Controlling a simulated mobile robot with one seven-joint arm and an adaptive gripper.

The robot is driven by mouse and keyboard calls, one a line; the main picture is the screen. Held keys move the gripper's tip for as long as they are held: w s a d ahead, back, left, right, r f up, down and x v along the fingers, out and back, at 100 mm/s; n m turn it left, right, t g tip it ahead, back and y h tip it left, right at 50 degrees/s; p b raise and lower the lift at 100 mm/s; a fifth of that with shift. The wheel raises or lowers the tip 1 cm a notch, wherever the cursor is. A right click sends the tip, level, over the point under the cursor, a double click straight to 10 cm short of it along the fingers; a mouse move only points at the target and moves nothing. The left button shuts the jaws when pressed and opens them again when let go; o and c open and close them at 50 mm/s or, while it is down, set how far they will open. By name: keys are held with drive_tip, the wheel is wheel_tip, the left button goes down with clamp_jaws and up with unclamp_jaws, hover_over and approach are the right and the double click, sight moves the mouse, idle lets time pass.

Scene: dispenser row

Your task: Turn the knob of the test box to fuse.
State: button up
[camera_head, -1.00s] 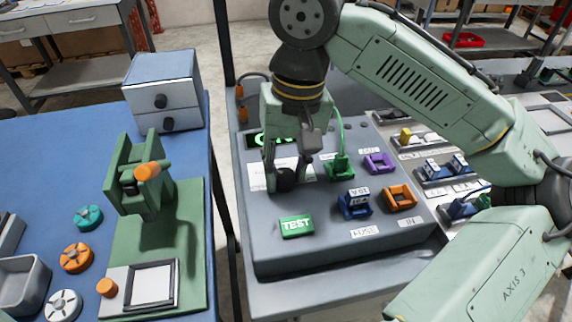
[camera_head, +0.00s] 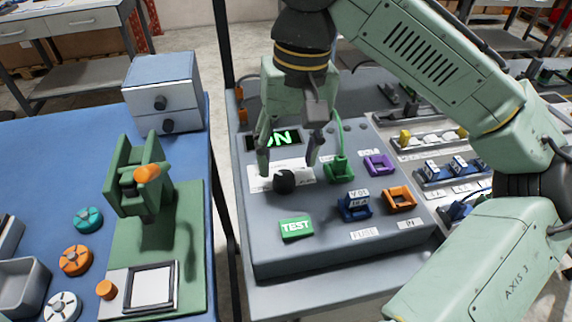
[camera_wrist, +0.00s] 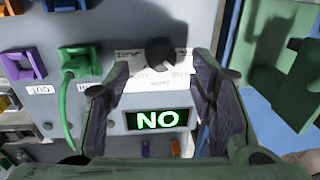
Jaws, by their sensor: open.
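The test box (camera_head: 350,250) is a grey sloped panel on a bench. Its black round knob (camera_head: 284,181) sits on a white label plate (camera_head: 262,179); the wrist view also shows the knob (camera_wrist: 159,53). I cannot read which setting it points to. Behind it a dark display (camera_head: 274,139) shows green letters that read ON; it appears upside down in the wrist view (camera_wrist: 157,119). My gripper (camera_head: 288,167) is open and empty. Its fingers hang above and behind the knob, one to each side, apart from it.
A green TEST button (camera_head: 296,227) lies in front of the knob. Green (camera_head: 339,169), purple (camera_head: 380,163), blue (camera_head: 355,206) and orange (camera_head: 400,199) sockets stand to the right; a green cable rises from the green one. A blue table (camera_head: 60,150) with a green press (camera_head: 135,180) is left.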

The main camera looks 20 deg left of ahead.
sight(292, 175)
wheel_tip(292, 175, up, 8)
drive_tip(key=shift+w+d, duration=0.2)
drive_tip(key=shift+d, duration=0.15)
drive_tip(key=shift+s, duration=0.1)
